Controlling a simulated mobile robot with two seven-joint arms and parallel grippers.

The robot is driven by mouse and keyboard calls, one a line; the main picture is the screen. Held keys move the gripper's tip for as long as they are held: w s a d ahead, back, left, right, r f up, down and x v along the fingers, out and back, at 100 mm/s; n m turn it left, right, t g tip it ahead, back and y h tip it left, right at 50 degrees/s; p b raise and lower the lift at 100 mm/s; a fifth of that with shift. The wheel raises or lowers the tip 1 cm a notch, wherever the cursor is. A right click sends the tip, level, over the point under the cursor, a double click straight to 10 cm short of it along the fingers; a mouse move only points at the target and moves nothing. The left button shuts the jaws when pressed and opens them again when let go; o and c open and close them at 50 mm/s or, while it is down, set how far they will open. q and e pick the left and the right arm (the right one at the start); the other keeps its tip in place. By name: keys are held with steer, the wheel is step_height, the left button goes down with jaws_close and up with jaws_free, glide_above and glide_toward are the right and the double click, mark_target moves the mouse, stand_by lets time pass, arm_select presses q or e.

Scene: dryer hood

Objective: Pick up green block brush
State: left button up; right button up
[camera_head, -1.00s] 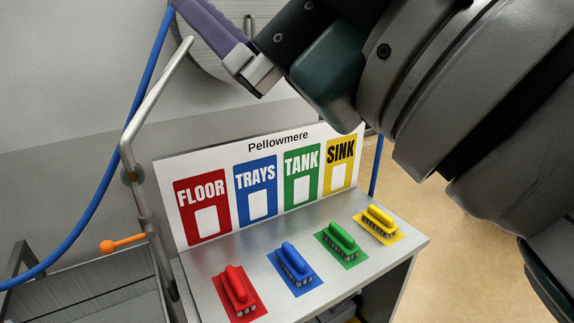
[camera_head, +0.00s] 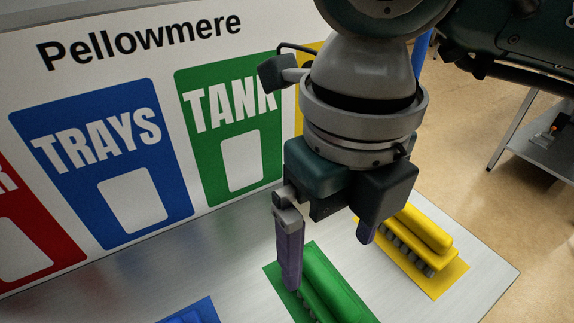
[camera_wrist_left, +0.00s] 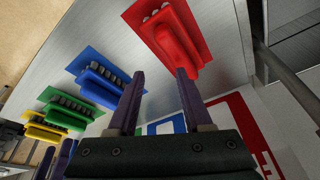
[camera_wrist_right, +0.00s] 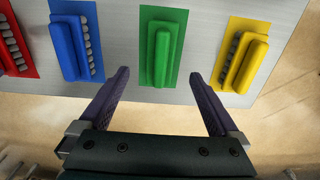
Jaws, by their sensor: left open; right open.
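The green block brush (camera_head: 328,291) lies on a green mat on the metal bench top, under the TANK sign, partly cut off by the head view's lower edge. My right gripper (camera_head: 328,262) is open above it, fingers pointing down, with one purple finger overlapping the mat in the picture. In the right wrist view the green brush (camera_wrist_right: 162,55) lies beyond and between the open fingertips (camera_wrist_right: 164,78), with nothing held. My left gripper (camera_wrist_left: 160,76) shows only in the left wrist view, open and empty, near the red brush (camera_wrist_left: 172,45).
The yellow brush (camera_head: 425,240) sits close to the right of my right gripper. The blue brush (camera_wrist_right: 75,48) is on the green one's other side. The upright sign board (camera_head: 235,180) stands behind the bench. The bench's right edge (camera_head: 512,275) drops to open floor.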

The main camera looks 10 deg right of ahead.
mark_target(327, 279)
steer(key=f, duration=0.3)
steer(key=shift+s+f, duration=0.25)
steer(key=shift+f, duration=0.15)
steer(key=f, duration=0.5)
steer(key=shift+w+d+f, duration=0.15)
steer(key=shift+w+f, duration=0.05)
steer(key=shift+f, duration=0.1)
steer(key=c, duration=1.5)
steer(key=shift+r, duration=0.1)
step_height(327, 279, up, 20)
steer(key=o, duration=0.9)
steer(key=shift+c, duration=0.2)
steer(key=c, duration=0.6)
steer(key=shift+c, duration=0.2)
